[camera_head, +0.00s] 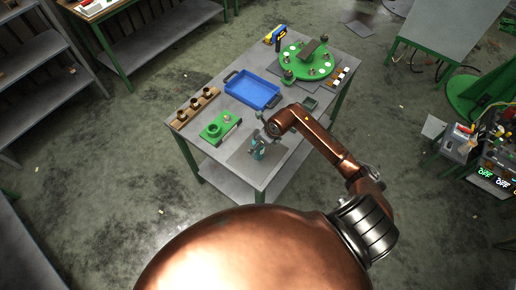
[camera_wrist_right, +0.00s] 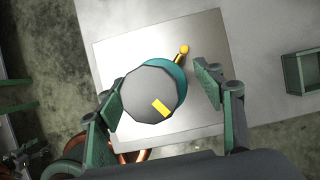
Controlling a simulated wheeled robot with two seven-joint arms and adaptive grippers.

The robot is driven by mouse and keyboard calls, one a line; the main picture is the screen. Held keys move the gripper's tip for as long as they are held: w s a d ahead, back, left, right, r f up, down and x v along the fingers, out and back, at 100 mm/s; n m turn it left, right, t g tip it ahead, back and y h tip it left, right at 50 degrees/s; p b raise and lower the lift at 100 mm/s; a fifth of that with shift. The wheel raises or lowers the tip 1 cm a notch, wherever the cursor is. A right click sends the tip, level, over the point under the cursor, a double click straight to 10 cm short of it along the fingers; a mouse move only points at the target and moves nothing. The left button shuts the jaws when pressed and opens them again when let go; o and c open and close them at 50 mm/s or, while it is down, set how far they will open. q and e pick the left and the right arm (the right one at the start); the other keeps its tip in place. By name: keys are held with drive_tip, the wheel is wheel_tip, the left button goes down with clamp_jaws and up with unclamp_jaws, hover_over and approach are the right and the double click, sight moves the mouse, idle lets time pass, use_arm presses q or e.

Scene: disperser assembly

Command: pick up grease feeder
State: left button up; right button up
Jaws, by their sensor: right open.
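The grease feeder (camera_wrist_right: 150,95) shows in the right wrist view as a round grey-topped body with a yellow mark, a teal part behind it and a yellow tip at the upper right. It is over a pale square plate (camera_wrist_right: 115,60) on the table. My right gripper (camera_wrist_right: 160,96) is open, with one finger on each side of the feeder and gaps visible between the fingers and its body. In the head view, my right gripper (camera_head: 258,143) is over the front of the table; the feeder is hard to separate from the fingers there. My left gripper is not in view.
On the table (camera_head: 325,70) are a blue tray (camera_head: 252,88), a green fixture (camera_head: 216,130), a wooden holder with dark cups (camera_head: 196,108), a green round assembly (camera_head: 308,62) and a small green box (camera_head: 310,104), which also shows in the wrist view (camera_wrist_right: 302,72).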

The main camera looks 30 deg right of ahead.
drive_tip(key=shift+c, duration=1)
drive_tip(key=c, duration=1.4)
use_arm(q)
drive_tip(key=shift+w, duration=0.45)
use_arm(e)
clamp_jaws()
drive_tip(key=shift+w+r, duration=0.1)
